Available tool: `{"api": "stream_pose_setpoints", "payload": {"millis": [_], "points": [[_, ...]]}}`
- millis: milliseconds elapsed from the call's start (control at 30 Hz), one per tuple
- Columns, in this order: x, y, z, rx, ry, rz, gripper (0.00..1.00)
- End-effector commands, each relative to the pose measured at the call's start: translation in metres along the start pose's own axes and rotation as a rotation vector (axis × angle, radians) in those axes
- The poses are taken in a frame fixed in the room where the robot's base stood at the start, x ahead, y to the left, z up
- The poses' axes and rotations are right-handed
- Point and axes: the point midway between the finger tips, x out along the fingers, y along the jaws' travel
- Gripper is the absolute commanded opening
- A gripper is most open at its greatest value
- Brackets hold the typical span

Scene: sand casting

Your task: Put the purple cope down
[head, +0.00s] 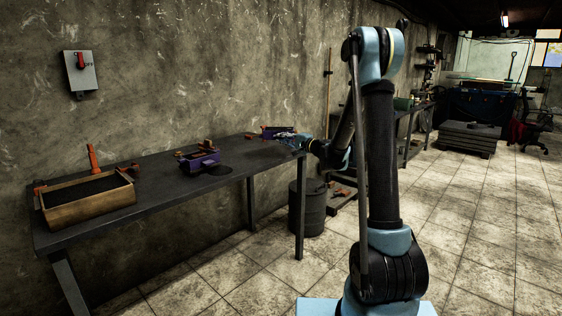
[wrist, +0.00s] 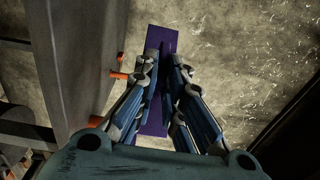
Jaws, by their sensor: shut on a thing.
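A purple cope (wrist: 161,38) is between the fingers of my gripper (wrist: 163,75) in the wrist view. The fingers are shut on it, and its ends show above and below them. An orange handle (wrist: 118,75) sticks out to its left. In the head view my gripper (head: 292,141) is at the far right end of the dark workbench (head: 140,182), and the purple cope (head: 280,130) shows just behind it. I cannot tell whether the cope touches the bench.
A wooden box of black sand (head: 88,210) stands at the left end. The rough wall (wrist: 235,60) is close behind the bench. A dark barrel (head: 308,208) stands on the floor.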

Motion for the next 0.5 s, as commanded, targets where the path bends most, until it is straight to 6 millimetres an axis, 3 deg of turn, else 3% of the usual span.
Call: {"api": "stream_pose_setpoints", "payload": {"millis": [500], "points": [[-0.001, 0.056, 0.001, 0.000, -0.003, -0.002, 0.00]]}}
